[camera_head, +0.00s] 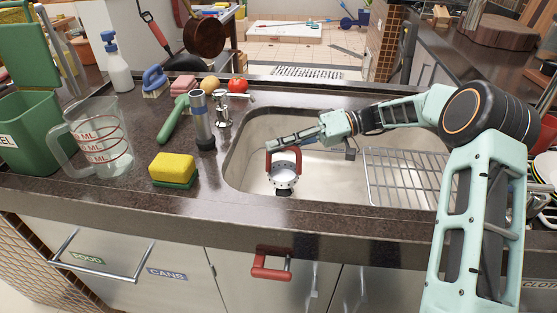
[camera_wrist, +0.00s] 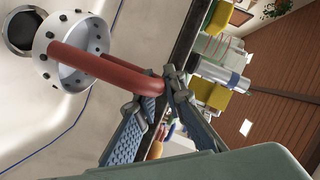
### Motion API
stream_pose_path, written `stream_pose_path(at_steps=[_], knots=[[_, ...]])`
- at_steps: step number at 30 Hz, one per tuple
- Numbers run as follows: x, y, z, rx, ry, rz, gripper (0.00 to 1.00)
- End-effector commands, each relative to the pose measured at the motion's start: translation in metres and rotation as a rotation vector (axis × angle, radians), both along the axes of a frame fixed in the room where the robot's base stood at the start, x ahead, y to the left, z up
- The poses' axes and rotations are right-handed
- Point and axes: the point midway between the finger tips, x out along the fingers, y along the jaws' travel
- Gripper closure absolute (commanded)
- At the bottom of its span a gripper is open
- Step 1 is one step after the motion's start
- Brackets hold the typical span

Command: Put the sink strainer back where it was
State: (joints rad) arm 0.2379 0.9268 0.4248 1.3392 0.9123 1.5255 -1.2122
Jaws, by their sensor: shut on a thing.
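The sink strainer (camera_head: 284,181) is a pale metal basket with dark holes and a red loop handle. It hangs roughly upright inside the sink basin (camera_head: 240,165), at its left part. My gripper (camera_head: 271,146) is shut on the top of the red handle. In the wrist view the gripper (camera_wrist: 167,88) pinches the handle, and the strainer (camera_wrist: 82,70) is at upper left. The dark drain hole (camera_wrist: 22,32) shows just beyond the strainer there. In the head view the strainer partly covers the drain (camera_head: 284,192). I cannot tell the exact gap between them.
A wire rack (camera_head: 405,178) lies in the sink's right part. The faucet (camera_head: 224,110) stands at the back left rim. A yellow-green sponge (camera_head: 173,169), a grey cylinder (camera_head: 202,120) and a measuring jug (camera_head: 98,140) stand on the left counter.

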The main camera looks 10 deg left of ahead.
Motion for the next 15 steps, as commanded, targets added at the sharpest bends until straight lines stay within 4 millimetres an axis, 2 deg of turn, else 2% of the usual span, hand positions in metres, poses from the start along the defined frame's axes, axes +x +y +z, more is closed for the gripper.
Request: stream_pose_path(at_steps=[3, 6, 15], knots=[[0.0, 0.0, -0.024, 0.0, 0.004, 0.0, 1.0], [0.0, 0.0, -0.035, 0.0, 0.003, 0.0, 1.0], [0.0, 0.0, -0.037, 0.0, 0.001, -0.001, 1.0]])
